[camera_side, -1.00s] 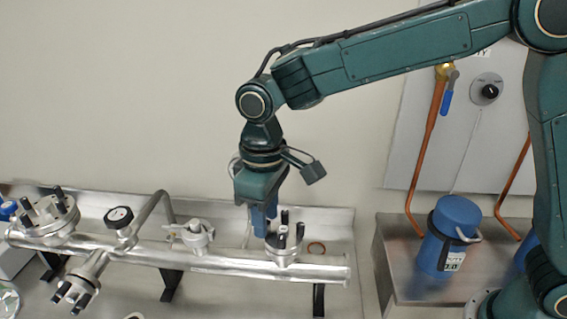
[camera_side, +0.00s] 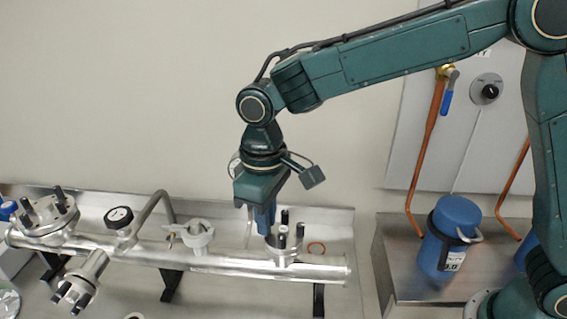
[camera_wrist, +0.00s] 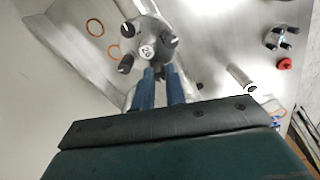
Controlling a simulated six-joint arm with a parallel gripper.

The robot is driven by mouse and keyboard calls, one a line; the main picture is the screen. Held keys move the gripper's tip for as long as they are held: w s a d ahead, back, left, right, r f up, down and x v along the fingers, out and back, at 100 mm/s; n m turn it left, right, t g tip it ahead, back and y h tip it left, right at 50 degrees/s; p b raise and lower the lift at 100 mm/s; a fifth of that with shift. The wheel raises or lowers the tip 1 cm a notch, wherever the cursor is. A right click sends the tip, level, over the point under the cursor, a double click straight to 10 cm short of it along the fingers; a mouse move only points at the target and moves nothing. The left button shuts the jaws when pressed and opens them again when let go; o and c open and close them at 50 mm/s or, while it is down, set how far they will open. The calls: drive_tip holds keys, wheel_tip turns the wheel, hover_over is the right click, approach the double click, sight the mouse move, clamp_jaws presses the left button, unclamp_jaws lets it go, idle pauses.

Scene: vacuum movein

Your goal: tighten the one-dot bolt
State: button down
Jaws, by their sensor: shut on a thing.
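The round metal flange (camera_side: 283,250) sits on top of the pipe at its right end and carries several upright dark-capped bolts. One bolt (camera_side: 299,231) stands clear of my fingers, and others show around the flange in the wrist view, such as the bolt (camera_wrist: 168,43) and the bolt (camera_wrist: 126,64). My gripper (camera_side: 264,230) points down at the flange's left edge. Its blue fingers, also in the wrist view (camera_wrist: 160,72), are shut on a bolt at the rim, which they mostly hide. I cannot read its dots.
The pipe (camera_side: 230,262) carries another bolted flange (camera_side: 44,216), a gauge (camera_side: 119,217) and a light clamp (camera_side: 192,236) on the left. An orange ring (camera_side: 316,248) lies behind the flange. A blue canister (camera_side: 452,235) stands on the right bench.

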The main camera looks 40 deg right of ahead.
drive_tip(key=shift+m, duration=2.9)
drive_tip(key=c, duration=1.4)
unclamp_jaws()
drive_tip(key=shift+c, duration=0.2)
drive_tip(key=shift+r, duration=0.1)
wheel_tip(320, 180, up, 14)
